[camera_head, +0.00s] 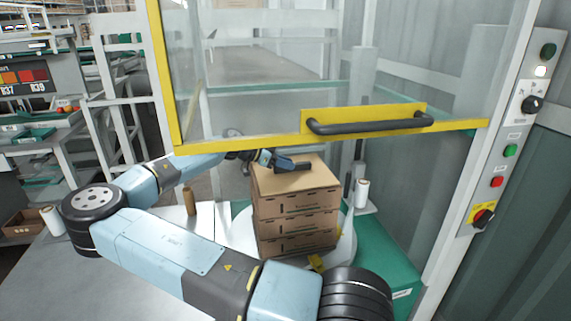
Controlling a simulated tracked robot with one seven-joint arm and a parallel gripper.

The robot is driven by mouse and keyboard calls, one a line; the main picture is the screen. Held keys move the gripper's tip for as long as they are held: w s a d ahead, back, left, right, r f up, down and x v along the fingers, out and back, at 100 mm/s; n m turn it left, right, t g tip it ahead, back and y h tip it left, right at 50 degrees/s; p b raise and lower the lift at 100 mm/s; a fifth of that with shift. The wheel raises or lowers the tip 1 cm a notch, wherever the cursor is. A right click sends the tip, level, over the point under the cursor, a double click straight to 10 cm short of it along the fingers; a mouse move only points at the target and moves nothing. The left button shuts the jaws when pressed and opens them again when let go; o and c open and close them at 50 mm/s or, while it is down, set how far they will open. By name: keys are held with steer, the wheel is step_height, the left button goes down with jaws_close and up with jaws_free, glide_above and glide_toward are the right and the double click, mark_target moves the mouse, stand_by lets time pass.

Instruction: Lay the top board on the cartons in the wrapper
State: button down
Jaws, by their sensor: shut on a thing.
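A stack of brown cartons (297,222) stands on the white round turntable (346,240) of the wrapper. The flat tan top board (310,182) lies over the stack, apparently level and roughly in line with the carton edges. Whether it rests fully on the top carton I cannot tell. My gripper (303,166) reaches in from the left, low over the board's far part, and is shut on the board. The fingertips' grip on its edge is too small to see clearly.
The yellow-framed clear guard (402,120) with its black handle (370,123) hangs raised just above my gripper and the stack. A film roll (361,193) stands right of the cartons. A control post with buttons (510,150) is at right. A grey table (90,285) lies at front left.

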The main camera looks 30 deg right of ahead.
steer(key=c, duration=0.9)
jaws_free()
steer(key=shift+a, duration=0.1)
steer(key=v, duration=1.1)
steer(key=shift+w+a+r, duration=0.1)
steer(key=shift+a+r, duration=0.15)
steer(key=shift+a, duration=0.1)
